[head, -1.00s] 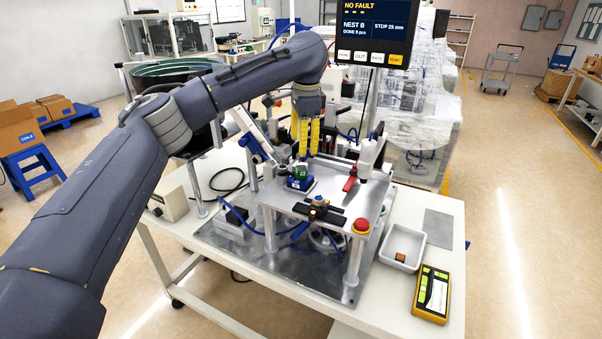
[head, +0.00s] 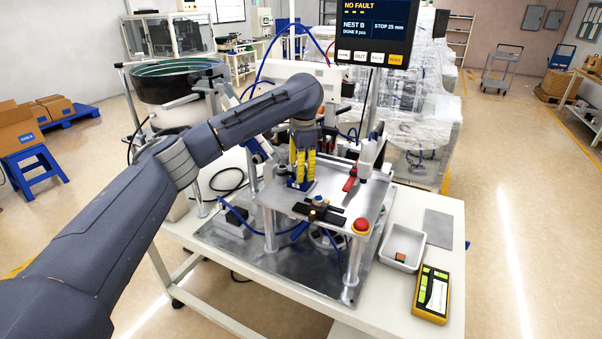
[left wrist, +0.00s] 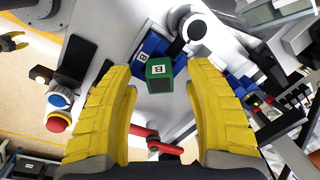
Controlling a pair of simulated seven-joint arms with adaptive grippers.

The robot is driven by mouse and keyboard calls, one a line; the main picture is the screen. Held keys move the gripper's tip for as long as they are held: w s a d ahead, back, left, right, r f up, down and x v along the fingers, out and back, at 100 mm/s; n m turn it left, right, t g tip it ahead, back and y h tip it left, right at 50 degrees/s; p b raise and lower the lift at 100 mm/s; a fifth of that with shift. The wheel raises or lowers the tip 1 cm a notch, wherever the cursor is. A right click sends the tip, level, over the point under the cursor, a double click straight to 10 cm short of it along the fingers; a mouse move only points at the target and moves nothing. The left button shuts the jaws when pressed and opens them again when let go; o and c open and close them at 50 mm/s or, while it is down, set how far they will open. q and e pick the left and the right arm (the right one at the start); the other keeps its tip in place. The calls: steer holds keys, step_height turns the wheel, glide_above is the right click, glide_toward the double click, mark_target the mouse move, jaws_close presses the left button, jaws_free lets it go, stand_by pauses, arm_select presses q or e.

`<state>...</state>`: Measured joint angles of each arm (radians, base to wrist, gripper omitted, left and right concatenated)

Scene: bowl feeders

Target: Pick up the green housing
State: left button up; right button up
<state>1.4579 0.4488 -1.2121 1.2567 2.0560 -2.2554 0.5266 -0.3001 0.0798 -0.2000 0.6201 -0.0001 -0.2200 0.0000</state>
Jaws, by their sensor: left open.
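The green housing (left wrist: 159,75) shows in the left wrist view as a small green block with a white label marked B. It sits by a blue holder (left wrist: 155,46) on the metal plate. My left gripper (head: 301,184) has come down over the blue holder in the head view, and its yellow fingers mostly hide the housing there. In the left wrist view its fingers (left wrist: 163,78) are wide open, with the housing between and beyond their tips; contact cannot be told.
A red clamp handle (head: 350,182) stands close to the right of the gripper. A black slide (head: 320,214) and red button (head: 361,225) are at the plate's front. A white tray (head: 419,241) holding a small part and a yellow device (head: 432,293) lie at the right.

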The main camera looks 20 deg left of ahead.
arm_select(q)
steer(key=shift+f, duration=0.15)
jaws_close()
stand_by(0.4)
